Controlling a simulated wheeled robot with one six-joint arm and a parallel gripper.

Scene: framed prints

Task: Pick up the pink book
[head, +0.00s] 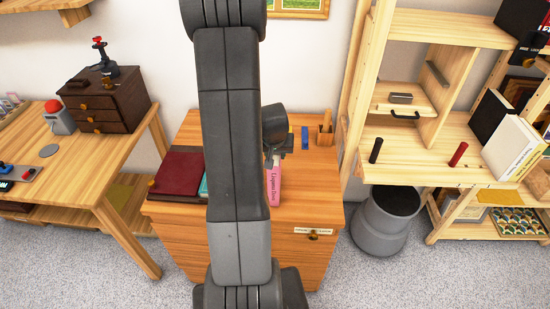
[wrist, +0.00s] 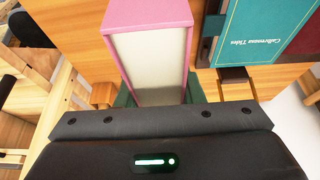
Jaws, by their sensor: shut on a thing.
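The pink book (head: 273,182) stands upright on the wooden cabinet top, just right of my arm in the head view. In the wrist view the pink book (wrist: 147,14) shows its pink cover edges and pale page block, reaching down between my fingers. My gripper (head: 274,158) is at the book's far end in the head view, partly hidden by my arm. In the wrist view my gripper (wrist: 160,98) has a dark green finger on each side of the book and is shut on it. I cannot tell whether the book's base touches the cabinet.
A teal book (wrist: 262,30) and a dark red book (head: 179,172) lie left of my arm on the cabinet (head: 170,219). A blue item (head: 305,137) and a wooden holder (head: 325,131) stand at the back right. A grey bin (head: 385,222) stands right of the cabinet.

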